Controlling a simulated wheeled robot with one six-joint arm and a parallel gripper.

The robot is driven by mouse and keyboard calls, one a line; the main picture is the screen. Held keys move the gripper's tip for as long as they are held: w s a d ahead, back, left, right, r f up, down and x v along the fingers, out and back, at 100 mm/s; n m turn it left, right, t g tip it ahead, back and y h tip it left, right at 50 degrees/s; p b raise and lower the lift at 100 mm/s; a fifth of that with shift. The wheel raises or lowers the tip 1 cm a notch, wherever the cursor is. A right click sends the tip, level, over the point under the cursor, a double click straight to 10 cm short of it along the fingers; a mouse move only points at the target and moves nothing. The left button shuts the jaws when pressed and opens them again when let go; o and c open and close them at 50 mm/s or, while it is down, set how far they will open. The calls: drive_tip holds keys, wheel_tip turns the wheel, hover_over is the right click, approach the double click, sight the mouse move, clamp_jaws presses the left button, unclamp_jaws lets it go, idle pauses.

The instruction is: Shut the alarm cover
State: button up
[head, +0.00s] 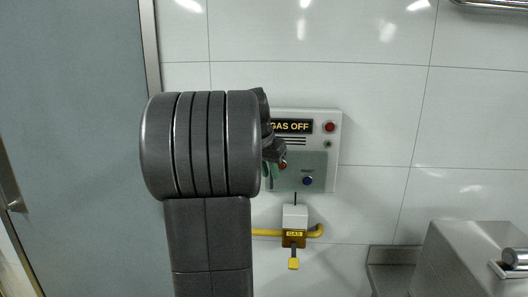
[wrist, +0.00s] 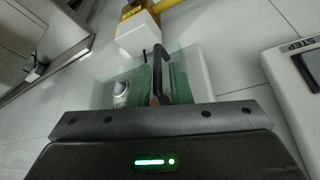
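The white gas alarm panel (head: 334,150) is on the tiled wall in the head view, with a lit "GAS OFF" display (head: 291,126). A greyish see-through cover (head: 316,163) seems to lie over its lower part, around a blue button (head: 307,181). The wrist view shows a greenish clear pane (wrist: 104,92) with a round button (wrist: 120,92) near it. I cannot tell the cover's angle. My gripper (head: 272,168) is at the panel's left part and hides some of it. In the wrist view, my gripper's green-padded fingertips (wrist: 161,80) are close together by a dark bar; whether they grip it is unclear.
A white gas valve box (head: 295,217) with a yellow pipe (head: 315,231) is below the panel. A grey door (head: 75,140) is at left. A steel unit (head: 470,262) stands at lower right. A box marked "STEP" (wrist: 298,46) is at right in the wrist view.

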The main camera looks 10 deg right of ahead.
drive_tip(key=v, duration=1.1)
drive_tip(key=shift+a+f, duration=0.1)
